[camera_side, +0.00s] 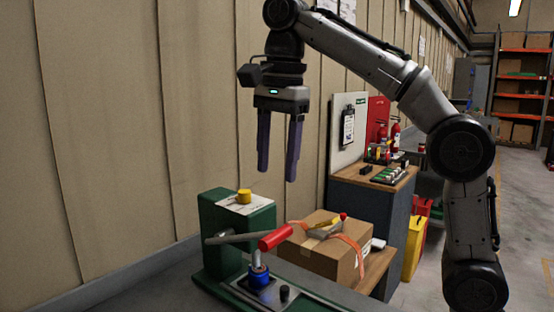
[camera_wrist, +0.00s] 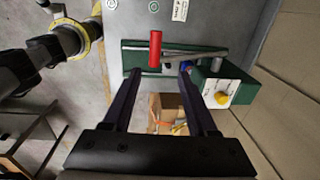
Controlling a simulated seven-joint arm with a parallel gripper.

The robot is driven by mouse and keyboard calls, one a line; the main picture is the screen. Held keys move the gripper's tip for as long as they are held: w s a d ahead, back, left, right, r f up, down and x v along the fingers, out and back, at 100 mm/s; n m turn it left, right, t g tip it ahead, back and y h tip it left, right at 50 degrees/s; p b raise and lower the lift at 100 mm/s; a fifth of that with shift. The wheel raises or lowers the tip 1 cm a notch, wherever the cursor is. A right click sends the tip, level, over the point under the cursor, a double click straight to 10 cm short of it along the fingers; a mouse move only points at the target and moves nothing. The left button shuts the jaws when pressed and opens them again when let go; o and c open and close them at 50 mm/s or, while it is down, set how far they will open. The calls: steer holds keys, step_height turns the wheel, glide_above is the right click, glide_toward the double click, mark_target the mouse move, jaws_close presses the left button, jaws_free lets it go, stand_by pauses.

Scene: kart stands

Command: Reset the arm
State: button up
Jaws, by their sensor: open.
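My gripper (camera_side: 278,172) hangs in the air in the side view, fingers pointing down, open and empty. It is above the green machine (camera_side: 262,222), with a clear gap below the fingertips. In the wrist view my gripper (camera_wrist: 158,75) shows its two dark fingers spread apart. A lever with a red handle (camera_side: 276,237) crosses the green machine; the red handle (camera_wrist: 155,50) also shows in the wrist view, beyond the fingertips. A yellow knob (camera_side: 244,196) sits on the machine's white top plate. A blue cylinder (camera_side: 259,277) stands below the red handle.
A cardboard box (camera_side: 322,262) with an orange strap and a tool on top stands behind the machine. A cabinet (camera_side: 370,205) with a clipboard board stands further back. The beige wall (camera_side: 130,120) runs close along the left. The air around my gripper is free.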

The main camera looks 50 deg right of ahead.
stand_by(0.3)
steer(key=s+d+f+n+t, duration=0.15)
steer(key=s+d, duration=0.35)
steer(key=s, duration=0.7)
steer(key=s+f+n+t, duration=0.1)
steer(key=s+f+n, duration=0.2)
steer(key=f+n, duration=0.5)
steer(key=s+d+f+n+t, duration=0.1)
steer(key=s+f+n+t, duration=0.1)
steer(key=f+n, duration=0.6)
step_height(320, 180, down, 6)
steer(key=shift+s+d+f, duration=0.15)
steer(key=shift+s+d, duration=0.05)
steer(key=shift+s, duration=0.3)
